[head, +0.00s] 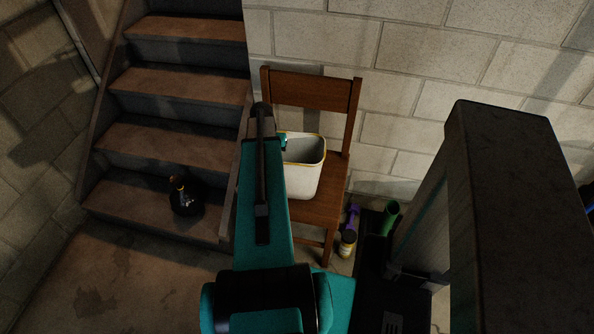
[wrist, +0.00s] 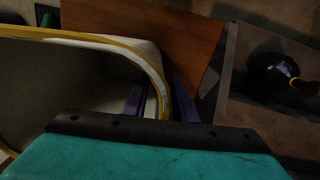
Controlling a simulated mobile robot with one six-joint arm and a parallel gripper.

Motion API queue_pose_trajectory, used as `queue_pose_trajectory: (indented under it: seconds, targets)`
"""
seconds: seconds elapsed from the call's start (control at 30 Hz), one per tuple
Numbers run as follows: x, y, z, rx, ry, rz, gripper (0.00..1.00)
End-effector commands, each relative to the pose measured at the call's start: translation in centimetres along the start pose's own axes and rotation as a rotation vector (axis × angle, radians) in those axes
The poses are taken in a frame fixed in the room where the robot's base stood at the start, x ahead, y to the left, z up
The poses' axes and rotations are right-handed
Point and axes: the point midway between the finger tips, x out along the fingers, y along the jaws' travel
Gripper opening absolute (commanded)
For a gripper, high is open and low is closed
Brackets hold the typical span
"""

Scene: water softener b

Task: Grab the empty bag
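The empty bag (head: 305,168) looks like a white, bin-shaped open container with a yellow rim. It stands upright on the seat of a wooden chair (head: 318,205). In the wrist view its open mouth and yellow rim (wrist: 100,40) fill the left side, and its inside looks empty. My gripper (wrist: 160,90) is at the rim's right side, with one dark finger on the inner side and the other outside the wall. The wall lies between the fingers; whether they press on it is unclear. In the head view my arm hides the bag's left part and most of the gripper.
Stairs (head: 175,80) rise to the left, with a dark round object (head: 186,197) on a low step. A block wall (head: 420,60) stands behind the chair. Floor at lower left is clear.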

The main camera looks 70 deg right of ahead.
Motion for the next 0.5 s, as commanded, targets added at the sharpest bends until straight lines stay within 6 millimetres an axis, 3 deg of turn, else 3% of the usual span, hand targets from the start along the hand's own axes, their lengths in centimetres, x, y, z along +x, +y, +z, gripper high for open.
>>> queue_pose_trajectory:
  seconds: [0.5]
  targets:
    - [0.42,-0.01,-0.02,0.0,0.0,0.0,0.25]
